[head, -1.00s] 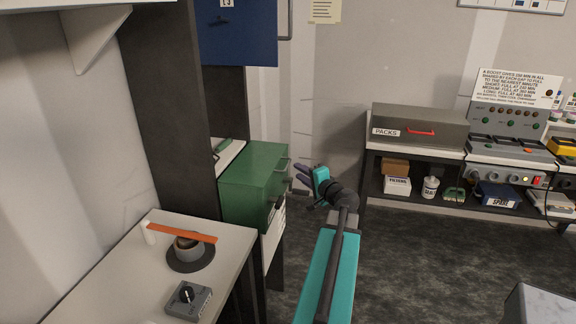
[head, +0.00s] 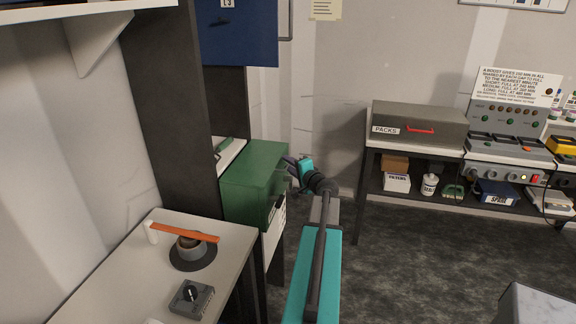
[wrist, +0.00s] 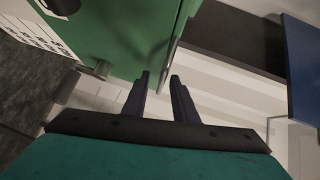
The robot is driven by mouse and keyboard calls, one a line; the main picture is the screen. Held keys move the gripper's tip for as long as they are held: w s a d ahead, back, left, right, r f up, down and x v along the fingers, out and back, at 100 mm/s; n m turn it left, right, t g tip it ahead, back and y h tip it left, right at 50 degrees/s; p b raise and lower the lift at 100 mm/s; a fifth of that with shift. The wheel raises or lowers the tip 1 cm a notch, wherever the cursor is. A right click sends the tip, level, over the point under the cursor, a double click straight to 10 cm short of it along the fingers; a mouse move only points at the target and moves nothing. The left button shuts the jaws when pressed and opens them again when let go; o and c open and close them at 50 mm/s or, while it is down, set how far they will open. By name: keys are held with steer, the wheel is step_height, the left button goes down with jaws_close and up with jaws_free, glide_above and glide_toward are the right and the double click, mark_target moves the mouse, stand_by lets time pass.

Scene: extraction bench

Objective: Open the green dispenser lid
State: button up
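The green dispenser (head: 253,183) is a green box in the dark rack at centre left of the head view. Its top looks closed, and slim handles show on its right side. In the wrist view the green dispenser (wrist: 125,35) fills the upper left, with a thin grey bar along its right edge. My gripper (head: 288,161) is beside the box's upper right edge. In the wrist view my gripper (wrist: 160,76) has its two dark fingers apart, their tips close to the lower end of that bar. I cannot tell whether they touch it.
A blue cabinet (head: 237,35) hangs above the green box. A white table (head: 125,255) in front at left holds a grey cup (head: 188,245) with an orange strip across it and a knob box (head: 190,298). A bench with a packs box (head: 420,125) stands at right. The floor between is clear.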

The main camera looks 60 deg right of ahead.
jaws_close()
stand_by(1.4)
